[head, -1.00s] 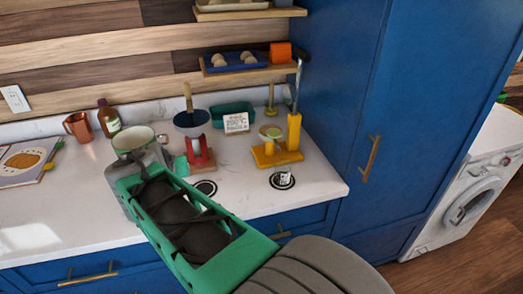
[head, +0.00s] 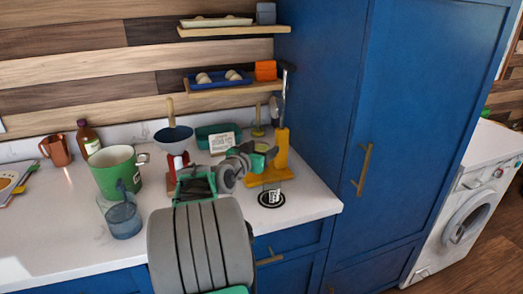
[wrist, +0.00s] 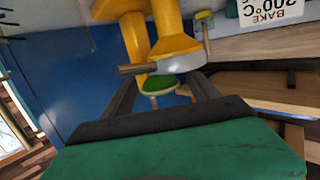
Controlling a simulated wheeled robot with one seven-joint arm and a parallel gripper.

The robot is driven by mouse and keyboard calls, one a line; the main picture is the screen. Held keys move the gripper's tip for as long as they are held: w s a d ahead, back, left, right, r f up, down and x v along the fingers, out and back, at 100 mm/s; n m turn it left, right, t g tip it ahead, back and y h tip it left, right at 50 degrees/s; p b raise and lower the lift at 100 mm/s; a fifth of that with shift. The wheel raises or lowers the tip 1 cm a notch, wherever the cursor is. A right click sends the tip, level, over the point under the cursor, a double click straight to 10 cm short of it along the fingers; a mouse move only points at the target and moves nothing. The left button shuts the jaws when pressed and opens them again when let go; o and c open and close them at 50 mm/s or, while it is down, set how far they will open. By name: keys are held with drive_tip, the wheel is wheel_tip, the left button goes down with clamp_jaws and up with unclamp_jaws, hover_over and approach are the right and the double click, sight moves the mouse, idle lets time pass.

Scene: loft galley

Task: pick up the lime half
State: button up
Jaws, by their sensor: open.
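The lime half (wrist: 160,83) shows as a green, pale-rimmed piece in the wrist view, lying between my finger tips. In the head view the lime half (head: 261,146) is a small pale green shape by the yellow press (head: 281,160), partly behind my gripper. My gripper (head: 266,155) reaches to the press from the front left. In the wrist view my gripper (wrist: 163,88) is open, one finger on each side of the lime half. I cannot tell whether the fingers touch it. The press's yellow post (wrist: 168,25) and a grey round part stand close by it.
A red stand with a dark blue bowl (head: 173,139) is left of the press. A green pot (head: 115,171) and blue pitcher (head: 123,217) stand further left. A white sign (head: 222,143) is behind.

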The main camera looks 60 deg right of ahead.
drive_tip(key=c, duration=1.5)
drive_tip(key=shift+o, duration=0.2)
drive_tip(key=shift+r, duration=0.15)
